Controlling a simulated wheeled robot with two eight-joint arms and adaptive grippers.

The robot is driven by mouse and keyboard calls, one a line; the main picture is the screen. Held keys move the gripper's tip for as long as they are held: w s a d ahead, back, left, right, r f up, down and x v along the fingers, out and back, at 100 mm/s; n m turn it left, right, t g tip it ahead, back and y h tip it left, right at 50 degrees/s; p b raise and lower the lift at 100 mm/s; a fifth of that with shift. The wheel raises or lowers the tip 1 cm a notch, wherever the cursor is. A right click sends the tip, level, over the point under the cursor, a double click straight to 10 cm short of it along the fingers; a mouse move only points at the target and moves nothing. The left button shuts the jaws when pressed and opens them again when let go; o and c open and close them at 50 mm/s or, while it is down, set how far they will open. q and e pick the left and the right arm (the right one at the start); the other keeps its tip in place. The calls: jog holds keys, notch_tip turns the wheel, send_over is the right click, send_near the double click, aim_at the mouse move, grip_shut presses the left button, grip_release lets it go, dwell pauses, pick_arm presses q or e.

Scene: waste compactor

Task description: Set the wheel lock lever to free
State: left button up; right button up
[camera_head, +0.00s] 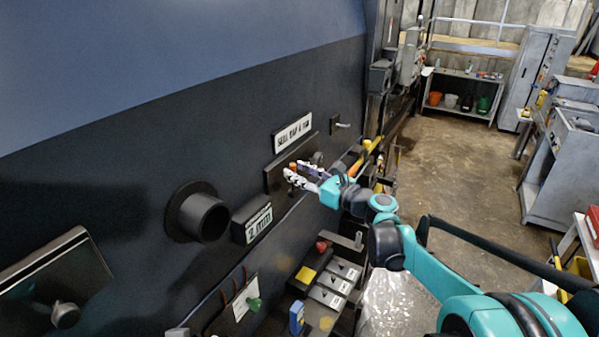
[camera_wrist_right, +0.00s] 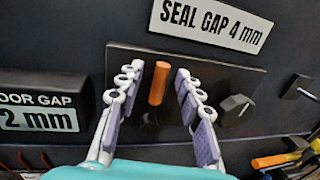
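A short lever with an orange handle (camera_wrist_right: 159,83) stands upright on a dark plate (camera_wrist_right: 240,82) on the black wall panel; no label names it as the wheel lock lever. Its orange tip (camera_head: 292,165) also shows in the head view, mostly hidden by my fingers. My right gripper (camera_wrist_right: 158,90) is open, one finger on each side of the orange handle, with visible gaps to both. In the head view my right gripper (camera_head: 298,173) reaches the plate from the right. My left gripper is in neither view.
A dark hexagonal knob (camera_wrist_right: 236,105) sits right of the lever. A "SEAL GAP 4 mm" sign (camera_wrist_right: 212,22) is above, and a gap-label block (camera_wrist_right: 40,105) is at left. A round pipe stub (camera_head: 203,217) juts from the wall. Tools (camera_wrist_right: 285,158) lie at lower right.

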jog(key=shift+w+f, duration=0.1)
jog(key=shift+w, duration=0.1)
grip_shut()
jog(key=shift+s+a, duration=0.15)
jog(key=s+n+b, duration=0.1)
jog(key=s+a+n+b, duration=0.1)
jog(key=n, duration=0.1)
jog(key=shift+a+f+b, duration=0.2)
jog(key=shift+f+b, duration=0.2)
jog(key=shift+s+a+f+n+y+b, duration=0.2)
jog(key=shift+s+n+y+b, duration=0.15)
jog(key=shift+n, duration=0.4)
jog(key=shift+s+a+f+n+y+b, duration=0.15)
jog(key=shift+s+a+n+b, duration=0.2)
jog(key=shift+n, duration=0.35)
jog(key=shift+s+a+f+n+y+b, duration=0.1)
jog(key=shift+s+f+n+y+b, duration=0.1)
jog(key=shift+n+b, duration=0.4)
jog(key=shift+t, duration=0.3)
grip_release()
